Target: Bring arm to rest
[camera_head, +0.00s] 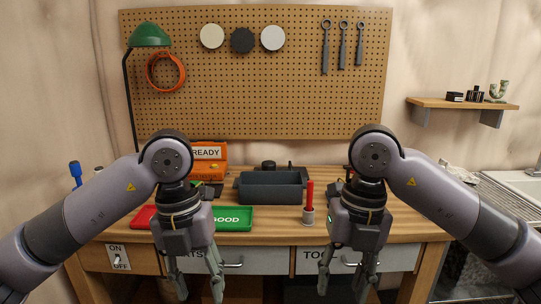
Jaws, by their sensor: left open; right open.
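My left gripper (200,284) hangs pointing down in front of the workbench, with its fingers apart and nothing between them. My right gripper (342,284) hangs the same way at the right, also open and empty. Both arms come in from the lower corners and bend down at the wrists. The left fingers overlap the drawer front and the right fingers overlap the drawer marked TOOLS in the picture. Neither gripper is seen touching anything.
The wooden workbench (400,230) holds a green GOOD tray (236,222), a red tray (143,217), a dark grey bin (268,194), a red stick in a holder (308,213) and an orange READY box (212,153). An ON/OFF switch (117,258) is at front left. A sink (520,183) stands right.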

